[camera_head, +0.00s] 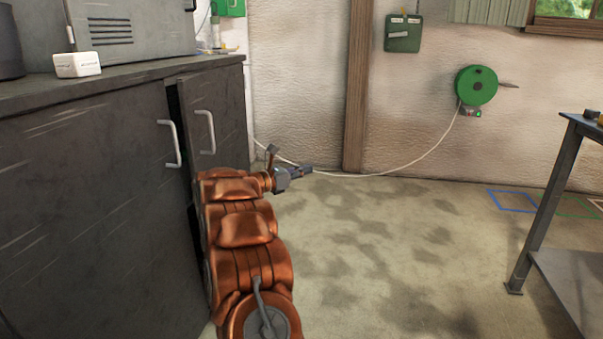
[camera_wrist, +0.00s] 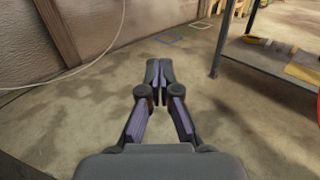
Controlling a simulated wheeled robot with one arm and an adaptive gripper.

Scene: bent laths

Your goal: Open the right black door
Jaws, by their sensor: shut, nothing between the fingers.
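The right black door (camera_head: 229,118) is on the dark cabinet at the left of the head view, with a pale bar handle (camera_head: 208,131) near its left edge. A dark gap shows between it and the left black door (camera_head: 90,190), so it looks slightly ajar. My arm hides its lower part. My gripper (camera_head: 305,171) is out over the floor to the right of the door, apart from the handle and pointing away from it. In the wrist view my gripper (camera_wrist: 159,72) is shut and empty, its fingertips together. The cabinet is not seen in the wrist view.
A white box (camera_head: 77,64) and a grey machine stand on the cabinet's worktop (camera_head: 120,77). A white cable (camera_head: 400,165) hangs along the wall from a green reel (camera_head: 476,85). A metal table (camera_head: 545,200) stands at the right. The floor between is clear.

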